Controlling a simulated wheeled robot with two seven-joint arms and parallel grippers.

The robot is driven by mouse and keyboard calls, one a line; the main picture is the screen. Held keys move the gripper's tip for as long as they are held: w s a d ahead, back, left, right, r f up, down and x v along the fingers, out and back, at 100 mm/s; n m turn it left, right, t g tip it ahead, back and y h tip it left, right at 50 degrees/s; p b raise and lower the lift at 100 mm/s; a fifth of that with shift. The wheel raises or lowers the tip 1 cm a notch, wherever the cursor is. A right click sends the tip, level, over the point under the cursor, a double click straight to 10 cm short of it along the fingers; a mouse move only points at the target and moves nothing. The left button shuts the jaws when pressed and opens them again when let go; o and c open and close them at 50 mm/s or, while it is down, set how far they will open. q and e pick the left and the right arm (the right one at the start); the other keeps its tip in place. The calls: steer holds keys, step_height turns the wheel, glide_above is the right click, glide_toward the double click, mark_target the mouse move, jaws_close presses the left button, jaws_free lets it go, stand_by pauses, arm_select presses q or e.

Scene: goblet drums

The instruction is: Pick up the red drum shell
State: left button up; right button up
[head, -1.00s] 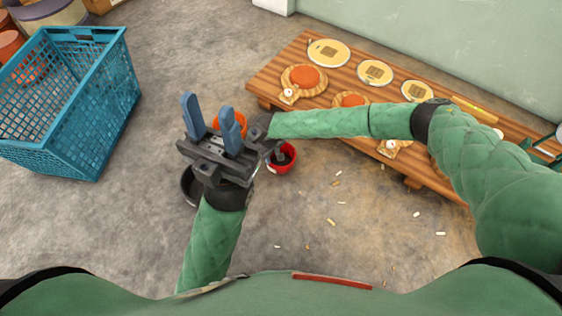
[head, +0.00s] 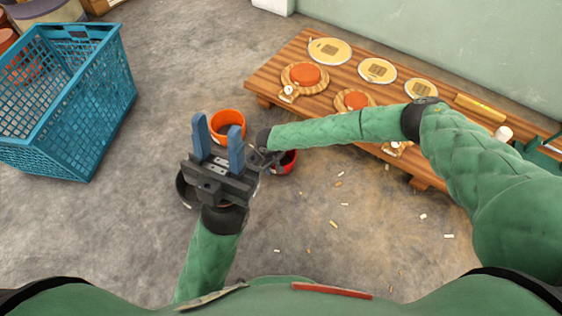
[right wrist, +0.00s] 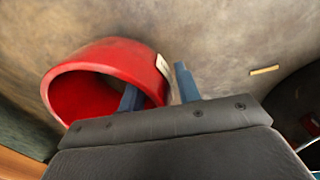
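The red drum shell (head: 290,165) is on the floor in the head view, partly hidden by my right gripper. In the right wrist view the red drum shell (right wrist: 92,70) shows its open mouth and a small pale label on its side. My right gripper (right wrist: 156,78) is open around its wall, one blue finger inside the mouth and the other outside. A small gap shows between the outer finger and the wall. My left gripper (head: 217,123) is open and empty, fingers pointing up the picture, left of the red shell.
An orange shell (head: 229,116) stands just beyond my left gripper. A dark shell (head: 183,190) is partly hidden behind that gripper. A low wooden bench (head: 265,88) with discs stands at the right, near my right arm. A blue crate (head: 95,110) is at the left. Pale chips litter the floor.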

steer(key=shift+f, duration=0.35)
jaws_close()
steer(key=shift+r, duration=0.1)
